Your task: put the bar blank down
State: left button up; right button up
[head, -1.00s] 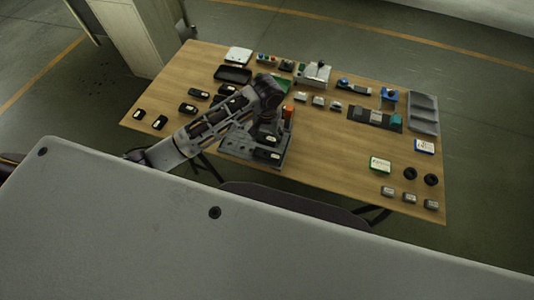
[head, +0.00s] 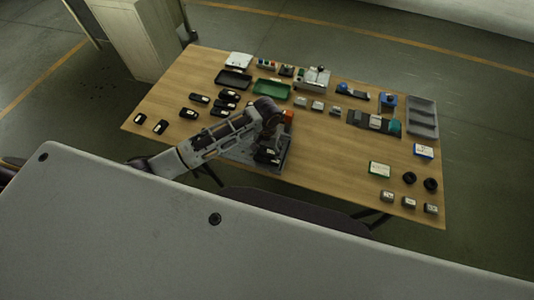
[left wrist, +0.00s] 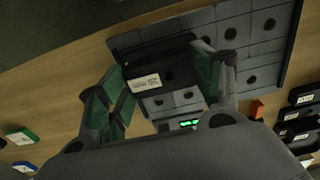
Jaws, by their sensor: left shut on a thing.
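My left gripper (left wrist: 163,78) is shut on the bar blank (left wrist: 165,64), a black block with a white label. The green-padded fingers lie on either side of it. In the head view my left gripper (head: 267,150) is over the grey gridded plate (head: 240,154) near the table's front edge. The plate, with round dark holes in its squares, also shows under the blank in the left wrist view (left wrist: 265,22). I cannot tell whether the blank touches the plate. My right gripper is not in view.
Several black labelled blocks (head: 189,111) lie left of the plate. An orange block (head: 288,116) stands beside the gripper. A green tray (head: 271,88) and a black tray (head: 233,79) lie behind.

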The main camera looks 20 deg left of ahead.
aim_at(267, 151)
pick_arm(q)
jog(key=shift+f, duration=1.8)
jog(key=o, duration=1.5)
jog(key=shift+f, duration=0.15)
jog(key=shift+c, duration=0.2)
jog(key=shift+r+b, duration=0.45)
jog(key=shift+r, duration=5.7)
